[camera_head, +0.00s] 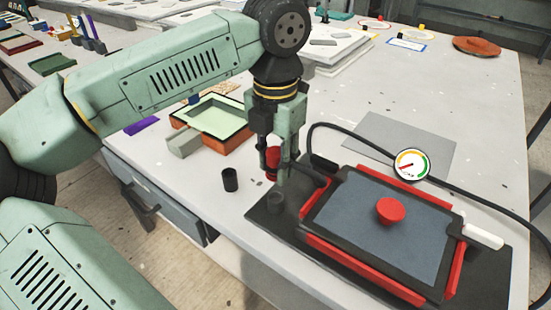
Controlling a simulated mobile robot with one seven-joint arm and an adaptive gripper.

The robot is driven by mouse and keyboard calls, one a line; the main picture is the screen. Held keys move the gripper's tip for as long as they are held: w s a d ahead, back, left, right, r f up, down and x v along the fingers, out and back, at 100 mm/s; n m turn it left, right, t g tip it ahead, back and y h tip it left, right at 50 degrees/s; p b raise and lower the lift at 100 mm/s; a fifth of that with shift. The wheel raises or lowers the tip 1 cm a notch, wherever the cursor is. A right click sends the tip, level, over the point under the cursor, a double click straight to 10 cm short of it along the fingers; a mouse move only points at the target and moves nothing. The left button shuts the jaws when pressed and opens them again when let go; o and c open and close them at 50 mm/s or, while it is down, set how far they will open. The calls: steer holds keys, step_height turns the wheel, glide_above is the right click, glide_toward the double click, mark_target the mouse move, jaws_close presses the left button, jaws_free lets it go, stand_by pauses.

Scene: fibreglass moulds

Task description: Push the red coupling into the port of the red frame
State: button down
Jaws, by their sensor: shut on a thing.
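My gripper (279,160) points down, shut on the red coupling (272,157), which is upright between the fingers and partly hidden by them. I cannot tell which part is the port.
A black hose (345,127) arches behind the frame to the right, past a round gauge (411,163). A dark cup (230,179) stands left of the plate. An orange-edged mould (238,138) lies behind. A white handle (482,236) is at the frame's right.

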mark_target(275, 150)
steer(key=shift+f+b, duration=1.5)
steer(key=shift+f, duration=1.15)
steer(key=shift+b, duration=0.55)
steer(key=shift+f+b, duration=0.55)
stand_by(0.3)
steer(key=c, duration=1.1)
jaws_free()
step_height(275, 150, up, 12)
